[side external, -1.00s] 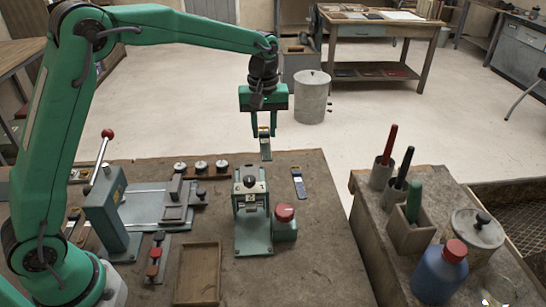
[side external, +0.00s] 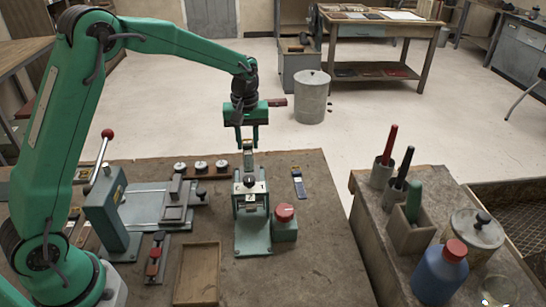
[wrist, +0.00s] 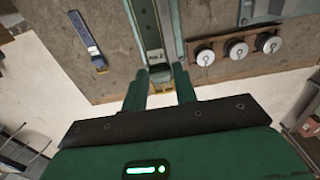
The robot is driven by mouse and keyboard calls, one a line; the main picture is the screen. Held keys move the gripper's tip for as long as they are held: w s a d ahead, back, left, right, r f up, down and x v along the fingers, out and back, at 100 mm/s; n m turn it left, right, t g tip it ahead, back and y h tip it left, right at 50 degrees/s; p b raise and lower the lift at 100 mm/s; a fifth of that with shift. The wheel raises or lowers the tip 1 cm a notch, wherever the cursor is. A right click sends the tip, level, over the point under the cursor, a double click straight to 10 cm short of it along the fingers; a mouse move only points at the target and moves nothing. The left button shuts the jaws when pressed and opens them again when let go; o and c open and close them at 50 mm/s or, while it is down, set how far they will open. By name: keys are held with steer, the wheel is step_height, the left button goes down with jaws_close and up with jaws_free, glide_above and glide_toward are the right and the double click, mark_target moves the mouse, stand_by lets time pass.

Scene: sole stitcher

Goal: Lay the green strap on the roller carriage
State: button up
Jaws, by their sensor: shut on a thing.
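My gripper (side external: 247,142) is shut on the green strap (side external: 248,159), which hangs below the fingers, edge toward the side camera. In the wrist view the fingertips (wrist: 160,76) close around the strap's near end, where a tan patch shows. The strap is just behind and above a green fixture (side external: 252,238) at the table's middle, which carries a pale block with a dark knob (side external: 250,184); I take this to be the roller carriage. Whether the strap touches it cannot be told.
A blue strap (side external: 298,184) lies right of the fixture. A red-capped block (side external: 285,225) stands beside it. Several round knobs sit on a brown rack (side external: 203,174) to the left. A lever press (side external: 110,215) and an empty wooden tray (side external: 198,275) are further left and in front.

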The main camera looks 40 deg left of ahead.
mark_target(248, 144)
steer(key=shift+f, duration=4.45)
steer(key=o, duration=1)
steer(key=shift+f, duration=0.1)
steer(key=shift+c, duration=0.2)
step_height(248, 144, up, 11)
steer(key=shift+f, duration=0.1)
steer(key=shift+r, duration=0.75)
